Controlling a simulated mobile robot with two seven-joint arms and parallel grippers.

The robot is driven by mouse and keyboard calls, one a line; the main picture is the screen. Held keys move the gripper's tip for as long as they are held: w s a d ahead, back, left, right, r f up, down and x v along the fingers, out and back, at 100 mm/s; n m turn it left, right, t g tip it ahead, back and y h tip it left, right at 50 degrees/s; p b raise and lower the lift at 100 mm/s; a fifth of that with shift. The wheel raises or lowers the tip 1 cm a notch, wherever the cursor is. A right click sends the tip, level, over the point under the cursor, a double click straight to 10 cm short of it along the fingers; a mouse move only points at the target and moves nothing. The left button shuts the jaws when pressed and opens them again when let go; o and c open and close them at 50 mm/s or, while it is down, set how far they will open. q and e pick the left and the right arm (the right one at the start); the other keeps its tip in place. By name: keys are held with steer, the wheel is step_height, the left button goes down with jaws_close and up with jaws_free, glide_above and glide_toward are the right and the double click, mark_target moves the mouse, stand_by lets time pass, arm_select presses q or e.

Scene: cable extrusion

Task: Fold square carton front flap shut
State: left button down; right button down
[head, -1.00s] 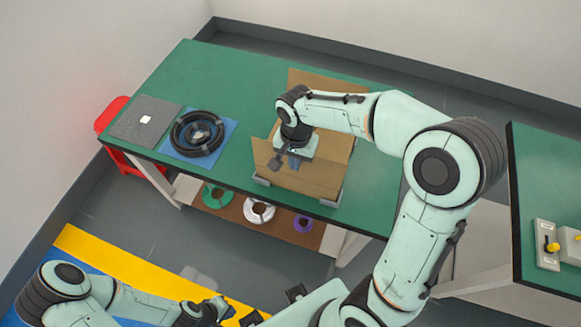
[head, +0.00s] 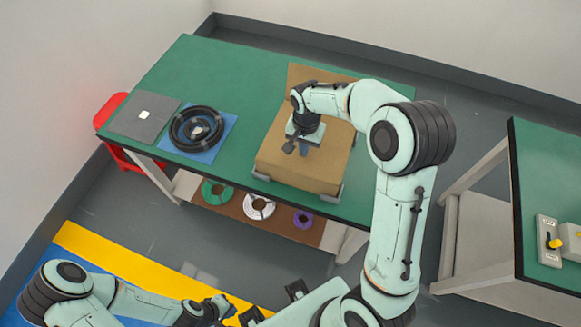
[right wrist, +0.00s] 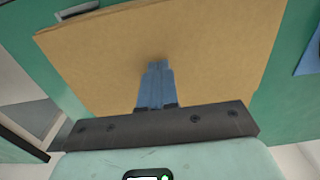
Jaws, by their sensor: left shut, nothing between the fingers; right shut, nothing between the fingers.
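The brown square carton (head: 318,172) stands on the green table near its front edge. Its front flap (right wrist: 215,50) appears folded inward over the top, lying flat or nearly so; the arm hides part of it. My right gripper (head: 304,150) is above the carton, pointing down. In the right wrist view its blue fingers (right wrist: 157,66) are shut and empty, with the tips against or just over the cardboard; I cannot tell if they touch. My left gripper (head: 222,304) is low at the bottom of the head view, away from the table, and shut.
Grey brackets (head: 261,174) sit at the carton's front corners. Left on the green table (head: 200,80) are a black ring on a blue mat (head: 212,146) and a grey mat (head: 130,122). Cable coils (head: 259,207) lie on a shelf below. A second table (head: 535,160) is right.

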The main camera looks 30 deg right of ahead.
stand_by(0.3)
